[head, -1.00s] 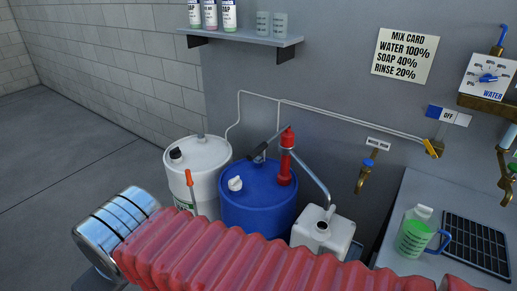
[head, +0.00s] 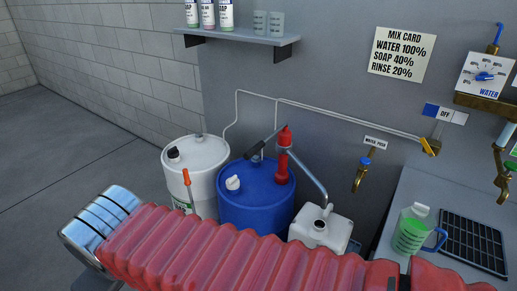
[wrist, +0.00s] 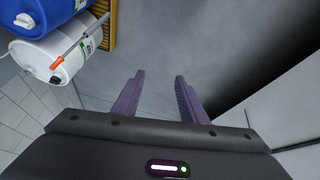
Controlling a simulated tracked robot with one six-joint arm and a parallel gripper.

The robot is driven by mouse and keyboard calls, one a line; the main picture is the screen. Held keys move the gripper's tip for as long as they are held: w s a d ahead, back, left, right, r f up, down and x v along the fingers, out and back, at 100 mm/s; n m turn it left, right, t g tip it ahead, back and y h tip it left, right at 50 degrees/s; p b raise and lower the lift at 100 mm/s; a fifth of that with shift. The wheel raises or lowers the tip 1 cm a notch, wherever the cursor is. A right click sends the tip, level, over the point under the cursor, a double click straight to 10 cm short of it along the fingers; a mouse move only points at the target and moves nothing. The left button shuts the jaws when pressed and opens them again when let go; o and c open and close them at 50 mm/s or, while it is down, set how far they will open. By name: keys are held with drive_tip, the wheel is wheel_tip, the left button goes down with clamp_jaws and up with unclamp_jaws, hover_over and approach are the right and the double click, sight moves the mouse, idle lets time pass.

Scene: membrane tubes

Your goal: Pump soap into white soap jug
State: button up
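A white square jug (head: 320,228) with an open neck stands on the floor, right of a blue drum (head: 256,197). A red hand pump (head: 284,160) rises from the blue drum, and its grey spout pipe reaches down to the right toward the jug's neck. The dark pump handle (head: 264,144) slants up to the right. My gripper (wrist: 158,80) shows in the wrist view with its two purple fingers apart and nothing between them. The wrist view also shows the blue drum (wrist: 45,14) at upper left, away from the fingers. The gripper is out of the head view.
A white drum (head: 197,175) with an orange-handled tool (head: 187,177) stands left of the blue drum. A brass tap (head: 361,175) is on the wall. A green-filled measuring jug (head: 408,237) stands on the counter at right. A shelf (head: 240,37) holds bottles.

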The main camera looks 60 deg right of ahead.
drive_tip(key=s+d+f+n+g+h, duration=0.1)
drive_tip(key=d+f+n+g+h, duration=0.3)
drive_tip(key=d, duration=0.9)
drive_tip(key=n+g+h, duration=0.4)
drive_tip(key=n+h, duration=0.9)
drive_tip(key=n, duration=0.1)
approach(258, 148)
drive_tip(key=shift+w+a+f, duration=0.25)
drive_tip(key=shift+w+a, duration=0.05)
drive_tip(key=shift+a, duration=0.25)
drive_tip(key=shift+w+a+f, duration=0.3)
drive_tip(key=shift+a, duration=0.25)
drive_tip(key=d, duration=0.4)
drive_tip(key=s+d, duration=0.1)
drive_tip(key=d, duration=0.4)
drive_tip(key=s+d, duration=0.1)
drive_tip(key=d, duration=0.3)
drive_tip(key=shift+d, duration=0.35)
drive_tip(key=shift+c, duration=0.3)
clamp_jaws()
